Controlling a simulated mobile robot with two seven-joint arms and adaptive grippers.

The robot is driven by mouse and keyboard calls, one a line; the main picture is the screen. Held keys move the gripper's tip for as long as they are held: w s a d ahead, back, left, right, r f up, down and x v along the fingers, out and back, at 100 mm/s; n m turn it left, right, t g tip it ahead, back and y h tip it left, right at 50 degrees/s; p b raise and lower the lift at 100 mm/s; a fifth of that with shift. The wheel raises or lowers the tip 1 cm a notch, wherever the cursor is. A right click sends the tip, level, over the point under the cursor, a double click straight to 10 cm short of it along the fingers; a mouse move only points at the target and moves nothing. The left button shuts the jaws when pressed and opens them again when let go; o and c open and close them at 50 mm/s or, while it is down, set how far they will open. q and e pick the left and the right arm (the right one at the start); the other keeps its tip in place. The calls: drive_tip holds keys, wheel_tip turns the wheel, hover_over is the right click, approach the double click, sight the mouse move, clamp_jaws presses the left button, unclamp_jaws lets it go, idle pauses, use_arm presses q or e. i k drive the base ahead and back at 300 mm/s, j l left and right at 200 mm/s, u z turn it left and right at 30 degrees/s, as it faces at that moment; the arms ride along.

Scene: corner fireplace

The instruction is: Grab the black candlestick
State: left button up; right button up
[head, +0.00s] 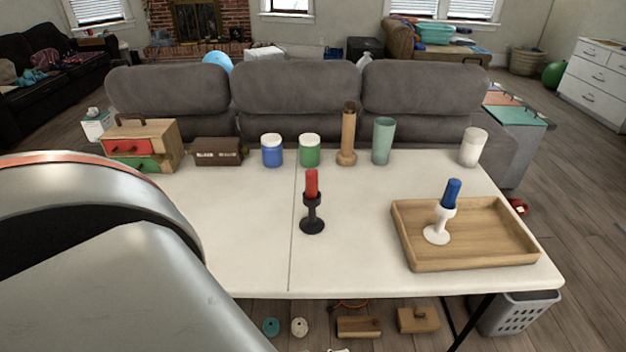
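The black candlestick (312,222) stands upright on the white folding table (250,248), just right of the table's centre seam. It holds a red candle (311,183). A large silver part of my own arm fills the lower left of the head view and covers the table's left front. Neither gripper shows in the head view. Nothing touches the black candlestick.
A wooden tray (479,258) at the table's right holds a white candlestick (437,234) with a blue candle (453,192). A drawer box (158,133), jars, a wooden holder (347,138) and cups line the back edge. The table around the black candlestick is clear.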

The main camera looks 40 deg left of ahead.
sight(312, 224)
drive_tip(key=k+j+z, duration=0.15)
drive_tip(key=j, duration=0.25)
drive_tip(key=k+j+z, duration=0.15)
drive_tip(key=k+j, duration=0.45)
drive_tip(key=j, duration=0.15)
drive_tip(key=k+j, duration=0.3)
drive_tip(key=j, duration=0.15)
drive_tip(key=z, duration=0.05)
